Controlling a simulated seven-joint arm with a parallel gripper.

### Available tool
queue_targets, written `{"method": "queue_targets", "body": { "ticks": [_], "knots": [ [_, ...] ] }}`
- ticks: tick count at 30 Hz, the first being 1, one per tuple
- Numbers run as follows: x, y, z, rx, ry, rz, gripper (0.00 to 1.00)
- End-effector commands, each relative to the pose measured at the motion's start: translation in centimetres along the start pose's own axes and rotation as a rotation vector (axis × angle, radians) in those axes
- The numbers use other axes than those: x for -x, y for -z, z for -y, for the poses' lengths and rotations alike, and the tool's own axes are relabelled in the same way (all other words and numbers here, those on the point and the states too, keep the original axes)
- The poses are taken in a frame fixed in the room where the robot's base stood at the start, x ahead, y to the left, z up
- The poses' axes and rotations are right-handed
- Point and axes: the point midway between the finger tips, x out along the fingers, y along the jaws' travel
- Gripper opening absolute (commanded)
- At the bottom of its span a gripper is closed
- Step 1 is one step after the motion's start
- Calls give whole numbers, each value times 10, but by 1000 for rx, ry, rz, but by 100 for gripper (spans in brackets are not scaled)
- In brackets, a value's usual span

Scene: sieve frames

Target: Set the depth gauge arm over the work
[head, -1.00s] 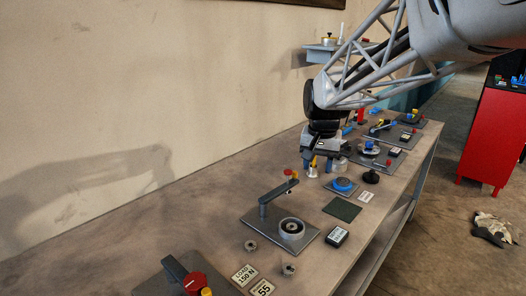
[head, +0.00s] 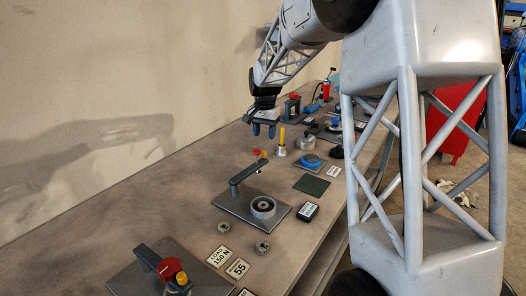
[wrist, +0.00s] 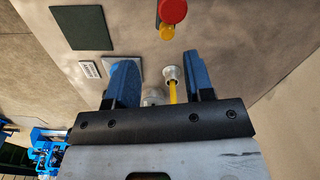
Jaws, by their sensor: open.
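The depth gauge station is a grey plate (head: 232,206) on the bench with a dark arm (head: 248,174) on a post. The arm swings out toward the back, away from the ring-shaped work holder (head: 263,207). Its free end carries a red knob (head: 256,152) over a yellow part. My gripper (head: 264,132) is open and empty above the bench, beyond the arm's free end and apart from it. In the wrist view, the red knob (wrist: 172,10) and yellow part (wrist: 167,32) show ahead of my open blue fingers (wrist: 160,80).
A yellow peg in a silver base (head: 282,146) stands close to my gripper. A blue disc (head: 311,160), green pad (head: 311,186) and black labelled box (head: 308,211) lie to the right. Another plate with a red knob (head: 168,268) is at the front.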

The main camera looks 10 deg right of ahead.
Motion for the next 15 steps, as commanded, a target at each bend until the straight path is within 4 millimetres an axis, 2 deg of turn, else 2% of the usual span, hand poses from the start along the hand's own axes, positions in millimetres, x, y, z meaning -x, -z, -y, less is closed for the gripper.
{"method": "queue_targets", "body": {
  "ticks": [5,15],
  "knots": [
    [-8,10,8,-15,-3,5,48],
    [-8,11,8,-16,-3,5,48]
  ]
}}
